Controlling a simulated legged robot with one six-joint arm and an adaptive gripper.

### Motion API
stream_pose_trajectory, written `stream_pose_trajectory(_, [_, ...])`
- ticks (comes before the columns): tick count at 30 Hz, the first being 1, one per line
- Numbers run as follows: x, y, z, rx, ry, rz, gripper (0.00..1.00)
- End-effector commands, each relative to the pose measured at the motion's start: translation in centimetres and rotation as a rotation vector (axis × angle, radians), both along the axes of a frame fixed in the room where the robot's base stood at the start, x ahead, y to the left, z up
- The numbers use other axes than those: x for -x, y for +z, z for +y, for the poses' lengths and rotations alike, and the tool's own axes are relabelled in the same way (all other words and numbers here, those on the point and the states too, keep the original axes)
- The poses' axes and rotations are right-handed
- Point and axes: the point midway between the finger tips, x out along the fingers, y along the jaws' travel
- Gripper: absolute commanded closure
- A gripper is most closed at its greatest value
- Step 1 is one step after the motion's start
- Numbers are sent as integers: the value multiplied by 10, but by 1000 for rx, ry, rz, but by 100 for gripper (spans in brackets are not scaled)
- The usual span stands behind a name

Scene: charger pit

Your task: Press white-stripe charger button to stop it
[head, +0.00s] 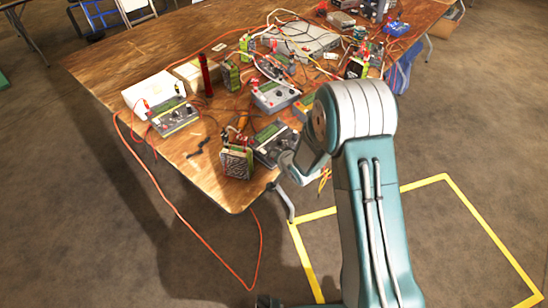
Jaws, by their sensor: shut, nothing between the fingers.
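Several grey chargers with small screens and knobs sit on the wooden table. One charger (174,117) is at the left by a white box, another charger (275,97) is at the middle, and a nearer charger (268,141) is close to the front edge. My arm hides the table to the right.
A green-and-black battery pack (236,162) stands left of the nearer charger. A red cylinder (205,76) stands upright behind. Loose cables cross the table (115,62), and an orange cord (180,211) hangs to the floor. Yellow tape (421,183) marks the floor at right.

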Motion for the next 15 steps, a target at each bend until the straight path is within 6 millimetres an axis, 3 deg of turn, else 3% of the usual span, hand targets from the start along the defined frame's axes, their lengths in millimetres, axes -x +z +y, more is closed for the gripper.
stream_pose_trajectory(15, [2,13,-1,1,1,0,100])
